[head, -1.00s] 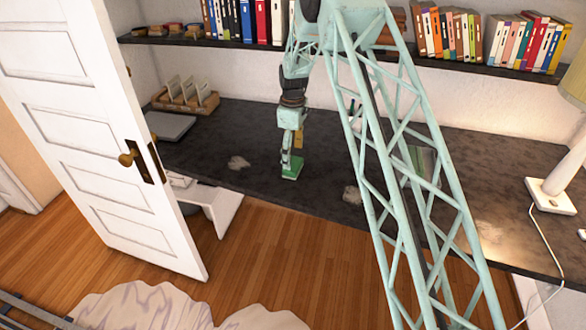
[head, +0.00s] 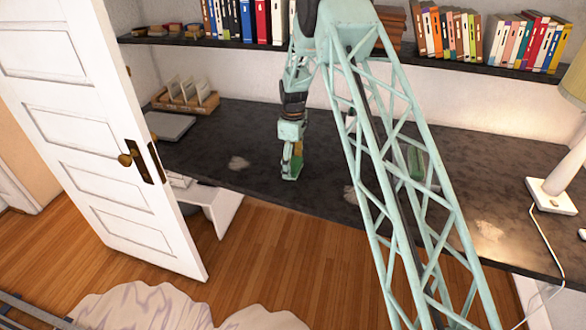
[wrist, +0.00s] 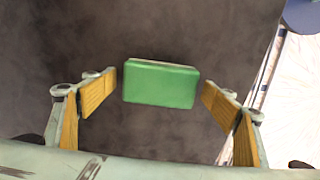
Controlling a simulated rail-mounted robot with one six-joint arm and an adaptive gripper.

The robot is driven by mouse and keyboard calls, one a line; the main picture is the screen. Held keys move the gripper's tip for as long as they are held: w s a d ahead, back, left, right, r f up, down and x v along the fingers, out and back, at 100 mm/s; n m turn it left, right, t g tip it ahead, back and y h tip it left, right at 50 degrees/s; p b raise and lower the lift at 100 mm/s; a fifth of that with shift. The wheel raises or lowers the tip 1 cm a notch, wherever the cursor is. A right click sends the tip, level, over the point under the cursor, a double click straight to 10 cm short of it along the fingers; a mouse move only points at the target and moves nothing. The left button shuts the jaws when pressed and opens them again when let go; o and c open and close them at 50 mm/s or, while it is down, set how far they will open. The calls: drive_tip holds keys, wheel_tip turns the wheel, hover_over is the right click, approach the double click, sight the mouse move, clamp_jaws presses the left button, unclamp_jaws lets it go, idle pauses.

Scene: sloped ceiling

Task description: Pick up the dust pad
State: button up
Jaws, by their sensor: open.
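The dust pad is a small green block (wrist: 160,86) lying on the dark desk, between my two open fingers in the wrist view. A gap of desk surface shows on each side of it. In the head view its green edge (head: 290,177) shows under my gripper, near the desk's front edge. My gripper (head: 294,165) points down right above the pad. It also shows in the wrist view (wrist: 160,95) with its wooden finger pads spread apart and not touching the block.
Pale dust patches lie on the dark desk (head: 250,190), left (head: 239,163) and right (head: 350,194) of my gripper. A laptop (head: 168,126) and a wooden rack (head: 185,100) stand back left. A lamp (head: 552,190) stands right. A shelf of books (head: 470,64) runs above.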

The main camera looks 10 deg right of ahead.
sight(293, 163)
idle(0.3)
drive_tip(key=c, duration=0.9)
drive_tip(key=shift+c, duration=0.2)
drive_tip(key=shift+r, duration=1.7)
drive_tip(key=s, duration=0.5)
drive_tip(key=s+r, duration=0.1)
drive_tip(key=s, duration=1)
drive_tip(key=shift+r, duration=0.3)
drive_tip(key=shift+o, duration=0.5)
drive_tip(key=shift+w, duration=0.1)
